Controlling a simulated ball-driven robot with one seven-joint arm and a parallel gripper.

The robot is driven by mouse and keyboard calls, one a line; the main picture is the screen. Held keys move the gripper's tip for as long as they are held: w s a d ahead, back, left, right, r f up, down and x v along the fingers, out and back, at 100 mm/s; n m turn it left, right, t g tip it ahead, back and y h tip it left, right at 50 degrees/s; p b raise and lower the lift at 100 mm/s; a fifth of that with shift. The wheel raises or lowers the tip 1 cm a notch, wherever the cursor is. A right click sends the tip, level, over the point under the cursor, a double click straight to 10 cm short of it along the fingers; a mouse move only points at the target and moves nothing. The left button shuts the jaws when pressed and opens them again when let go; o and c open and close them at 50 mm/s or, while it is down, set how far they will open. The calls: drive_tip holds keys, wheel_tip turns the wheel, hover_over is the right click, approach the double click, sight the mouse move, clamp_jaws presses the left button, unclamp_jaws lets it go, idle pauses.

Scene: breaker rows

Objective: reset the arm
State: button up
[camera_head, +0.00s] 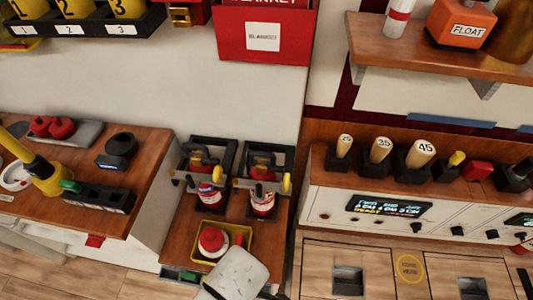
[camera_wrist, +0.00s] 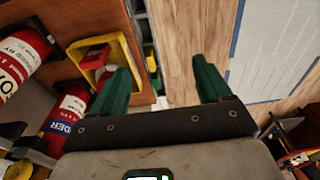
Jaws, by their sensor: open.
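My gripper (camera_wrist: 163,82) shows in the wrist view as two green fingers, spread apart with nothing between them. Wooden floor and a low wooden surface show beyond the fingers. In the head view, a pale grey part of my arm (camera_head: 238,273) shows at the bottom centre, in front of the low wooden stand. The fingers are not visible in that view. The left finger is near a yellow tray (camera_wrist: 97,58) in the wrist view, and I cannot tell whether they touch.
Red bottles (camera_head: 211,193) stand in black holders on the low stand. A yellow tray (camera_head: 240,230) sits in front of them. A wooden counter (camera_head: 60,215) is at left. A control console (camera_head: 450,228) with handles is at right. A shelf (camera_head: 400,45) hangs above it.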

drive_tip(key=s+d+m, duration=0.2)
drive_tip(key=d+m, duration=0.6)
drive_tip(key=d, duration=0.8)
drive_tip(key=s+d+m+h, duration=0.1)
drive_tip(key=s+d+m, duration=0.2)
drive_tip(key=d+m, duration=0.5)
drive_tip(key=d, duration=0.9)
drive_tip(key=shift+s+t+h, duration=0.2)
drive_tip(key=shift+t+h, duration=0.1)
drive_tip(key=shift+t, duration=0.1)
drive_tip(key=shift+d, duration=0.1)
